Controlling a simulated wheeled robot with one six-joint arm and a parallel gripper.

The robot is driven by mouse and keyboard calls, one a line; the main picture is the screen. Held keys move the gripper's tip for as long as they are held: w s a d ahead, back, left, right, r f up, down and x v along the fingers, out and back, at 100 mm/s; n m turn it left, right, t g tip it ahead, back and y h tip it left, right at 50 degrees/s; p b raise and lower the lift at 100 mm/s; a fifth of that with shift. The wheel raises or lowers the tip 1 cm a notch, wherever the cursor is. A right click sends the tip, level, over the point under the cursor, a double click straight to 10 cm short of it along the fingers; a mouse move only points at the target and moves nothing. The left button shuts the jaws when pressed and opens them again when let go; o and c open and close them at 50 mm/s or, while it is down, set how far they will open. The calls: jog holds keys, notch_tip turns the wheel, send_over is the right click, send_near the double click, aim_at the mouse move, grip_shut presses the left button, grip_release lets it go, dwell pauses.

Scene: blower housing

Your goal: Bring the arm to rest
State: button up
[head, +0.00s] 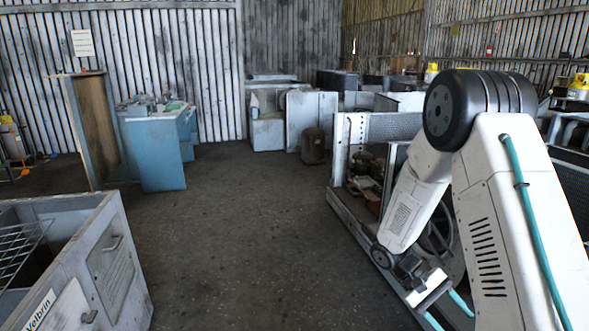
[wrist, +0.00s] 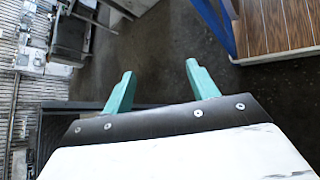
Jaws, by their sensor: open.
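My arm (head: 505,190) is on the right in the head view, bent at a dark joint with its forearm reaching down over a grey metal housing (head: 380,127). The wrist end is low, in front of the housing's open interior. My gripper's fingers are hard to make out in the head view. In the wrist view my gripper (wrist: 157,88) shows two green fingers spread apart, with nothing between them. Dark floor shows beyond the fingertips.
A grey cabinet (head: 118,262) with a wire rack is at the lower left. A blue workbench (head: 158,155) with clutter stands at the back left, beside a brown panel (head: 92,130). A bin (head: 314,147) stands near the back units. The middle floor (head: 245,230) is clear.

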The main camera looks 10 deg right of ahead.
jog(key=s+a+r+t+y, duration=0.2)
jog(key=s+a+r, duration=0.3)
jog(key=r, duration=0.3)
jog(key=s+a+r+t+y, duration=0.2)
jog(key=s+a+r+t, duration=0.3)
jog(key=a+r, duration=0.2)
jog(key=s+a+r+t+y, duration=0.2)
jog(key=s+a+r+t, duration=0.2)
jog(key=r, duration=0.6)
jog(key=shift+s+a+r+n+y, duration=0.15)
jog(key=shift+s+a+n+y, duration=0.25)
jog(key=shift+s+a, duration=0.55)
